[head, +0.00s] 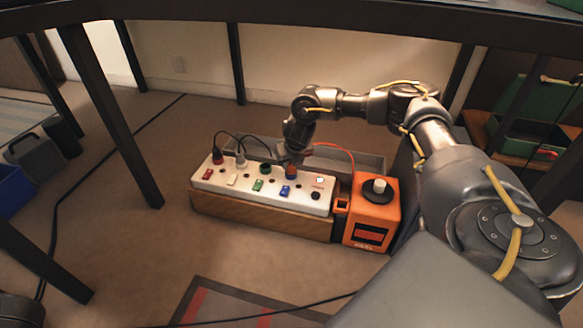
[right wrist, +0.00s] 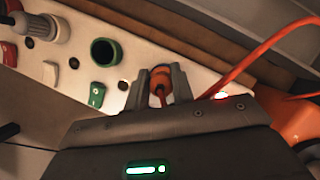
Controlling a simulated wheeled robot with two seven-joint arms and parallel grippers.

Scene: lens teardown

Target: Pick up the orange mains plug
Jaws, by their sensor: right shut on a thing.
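A white power strip (head: 240,191) lies on a wooden block, with a row of sockets and coloured rocker switches. The orange mains plug (right wrist: 159,96) sits between the two fingers of my right gripper (right wrist: 157,82), which is shut on it. The fingers hide much of the plug. In the head view my right gripper (head: 291,156) is low over the right half of the strip, and the plug is hard to make out there. I cannot tell whether the plug is seated or lifted. An orange cable (right wrist: 262,52) runs off to the right. My left gripper is out of view.
A green socket ring (head: 265,169) is nearer the gripper. An orange box with a knob (head: 372,215) stands at the strip's right end. Dark table legs (head: 108,110) frame the space.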

